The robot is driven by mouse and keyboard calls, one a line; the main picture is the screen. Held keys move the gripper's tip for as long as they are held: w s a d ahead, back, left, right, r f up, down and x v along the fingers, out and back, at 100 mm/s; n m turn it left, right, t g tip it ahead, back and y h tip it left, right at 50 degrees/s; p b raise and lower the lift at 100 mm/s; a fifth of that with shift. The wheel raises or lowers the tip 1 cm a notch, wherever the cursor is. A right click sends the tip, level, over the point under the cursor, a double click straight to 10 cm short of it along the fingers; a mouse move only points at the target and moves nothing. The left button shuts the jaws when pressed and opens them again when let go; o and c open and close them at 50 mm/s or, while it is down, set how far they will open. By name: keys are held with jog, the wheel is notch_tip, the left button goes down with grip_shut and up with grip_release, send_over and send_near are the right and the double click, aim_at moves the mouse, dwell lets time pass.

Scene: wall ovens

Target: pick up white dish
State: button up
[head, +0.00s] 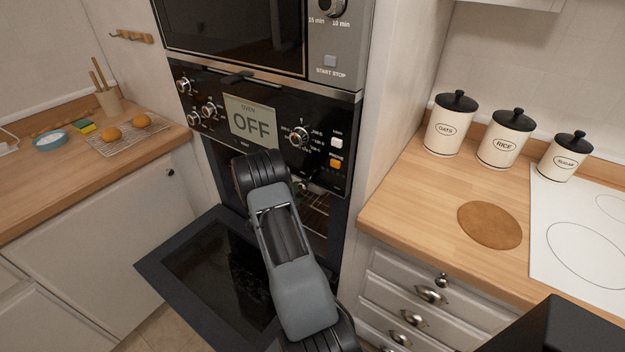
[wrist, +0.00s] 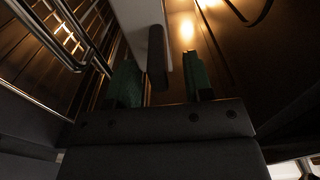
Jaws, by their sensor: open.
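In the wrist view, my gripper (wrist: 160,60) is open inside the lit oven, with a green-padded finger on each side. A pale, whitish piece, seemingly part of the white dish (wrist: 130,18), reaches in from the top edge. Its dark, shaded end (wrist: 157,58) lies between the fingers, with a gap to the right one; I cannot tell whether it touches the left. Most of the dish is out of frame. In the head view, my arm covers the oven opening, and the gripper and dish are hidden.
The oven door (head: 165,267) hangs open below my arm. Wire racks (wrist: 70,40) are at the left in the wrist view. The oven display (head: 252,122) reads OFF.

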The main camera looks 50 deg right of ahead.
jog(key=shift+w+d, duration=0.1)
jog(key=shift+d, duration=0.85)
jog(key=shift+c, duration=0.4)
grip_shut()
